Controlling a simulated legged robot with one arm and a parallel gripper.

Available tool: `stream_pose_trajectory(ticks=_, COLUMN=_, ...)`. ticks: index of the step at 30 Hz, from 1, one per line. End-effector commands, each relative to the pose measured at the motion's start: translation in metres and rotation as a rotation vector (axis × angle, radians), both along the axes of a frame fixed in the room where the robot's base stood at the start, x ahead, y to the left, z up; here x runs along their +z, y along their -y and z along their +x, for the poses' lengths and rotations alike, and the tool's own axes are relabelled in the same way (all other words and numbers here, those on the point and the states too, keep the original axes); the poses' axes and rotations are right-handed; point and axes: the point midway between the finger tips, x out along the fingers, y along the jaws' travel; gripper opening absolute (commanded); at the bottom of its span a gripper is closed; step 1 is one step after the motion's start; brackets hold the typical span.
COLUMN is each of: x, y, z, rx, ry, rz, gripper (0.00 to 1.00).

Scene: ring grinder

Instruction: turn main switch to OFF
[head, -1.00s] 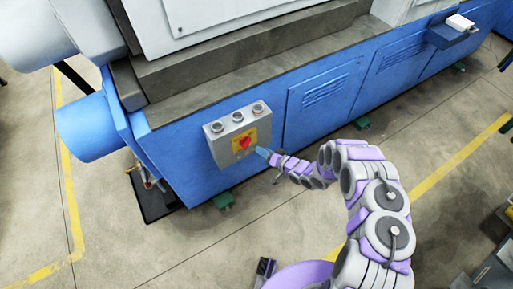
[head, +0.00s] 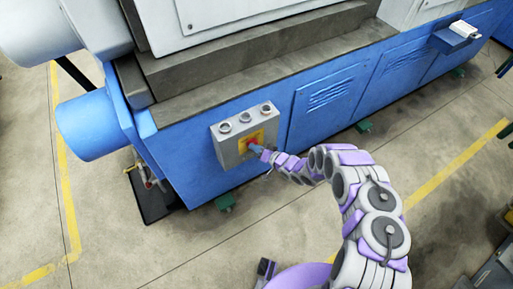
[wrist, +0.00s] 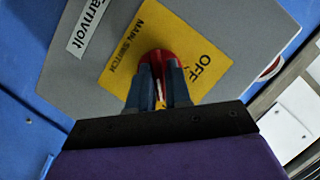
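The main switch is a red rotary knob (wrist: 160,58) on a yellow plate (wrist: 124,58) in the wrist view. The plate reads "MAIN SWITCH" at the left and "OFF" at the right of the knob. The two blue fingers of my gripper (wrist: 162,80) lie on either side of the knob's handle, with a narrow gap showing red between them. Whether they press on it is not clear. In the head view my gripper (head: 261,151) reaches the grey switch box (head: 229,153) from the right and partly hides the knob. The knob's exact setting is hidden by the fingers.
The box hangs on the blue side of the large machine (head: 325,100), with several round buttons on top. A small blue shelf (head: 453,40) juts out at the upper right. Concrete floor (head: 450,190) with yellow lines is free in front of the machine.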

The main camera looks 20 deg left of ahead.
Motion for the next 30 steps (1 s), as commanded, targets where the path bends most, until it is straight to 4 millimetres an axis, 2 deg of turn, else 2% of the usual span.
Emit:
stream_pose_trajectory(ticks=1, x=0.0007, y=-0.0001, z=0.0003, rx=0.001, ry=0.001, rz=0.002, gripper=0.09)
stream_pose_trajectory(ticks=4, x=0.0012, y=0.0016, z=0.0007, rx=0.001, ry=0.000, rz=0.005, gripper=0.00)
stream_pose_trajectory(ticks=20, x=0.0028, y=0.0041, z=0.0019, rx=-0.004, ry=0.014, rz=-0.007, gripper=0.00)
stream_pose_trajectory(ticks=30, x=0.0077, y=0.0026, z=0.0020, rx=-0.006, ry=0.148, rz=-0.119, gripper=0.00)
